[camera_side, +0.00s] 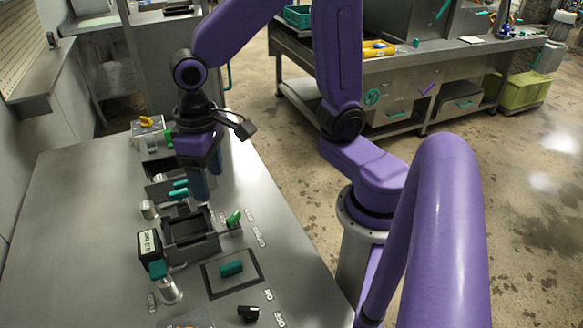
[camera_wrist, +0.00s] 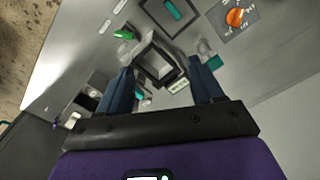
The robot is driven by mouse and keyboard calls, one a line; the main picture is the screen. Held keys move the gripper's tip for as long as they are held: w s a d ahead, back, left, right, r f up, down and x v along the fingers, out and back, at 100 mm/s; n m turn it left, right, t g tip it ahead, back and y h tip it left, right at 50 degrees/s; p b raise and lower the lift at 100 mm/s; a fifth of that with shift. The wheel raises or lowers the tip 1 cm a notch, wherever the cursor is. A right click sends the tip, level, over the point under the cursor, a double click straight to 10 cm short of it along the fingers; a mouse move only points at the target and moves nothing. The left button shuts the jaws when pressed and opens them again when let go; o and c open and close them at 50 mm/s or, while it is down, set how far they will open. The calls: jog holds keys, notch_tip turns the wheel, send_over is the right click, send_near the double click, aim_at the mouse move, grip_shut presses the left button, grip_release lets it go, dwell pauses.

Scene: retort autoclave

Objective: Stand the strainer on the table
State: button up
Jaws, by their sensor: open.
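My gripper (camera_side: 206,186) points down over the grey table (camera_side: 85,215), its two blue fingers apart and nothing seen between them. It is above and behind a dark, open square housing (camera_side: 191,243). In the wrist view, my gripper (camera_wrist: 162,82) has its fingers spread, with the square housing (camera_wrist: 158,62) beyond and between the tips. I cannot pick out a strainer for certain. Several teal handle-like parts (camera_side: 180,190) show close to the fingers, partly hidden by the housing and gripper.
A yellow-topped fitting (camera_side: 146,122) is behind. The table's left side is clear.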

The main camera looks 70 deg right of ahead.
jog(key=s+d+n, duration=0.3)
jog(key=s+n, duration=0.2)
jog(key=s, duration=0.2)
jog(key=s+d+n, duration=0.3)
jog(key=s+n, duration=0.2)
jog(key=s, duration=0.2)
jog(key=shift+d, duration=0.3)
jog(key=shift+w, duration=0.1)
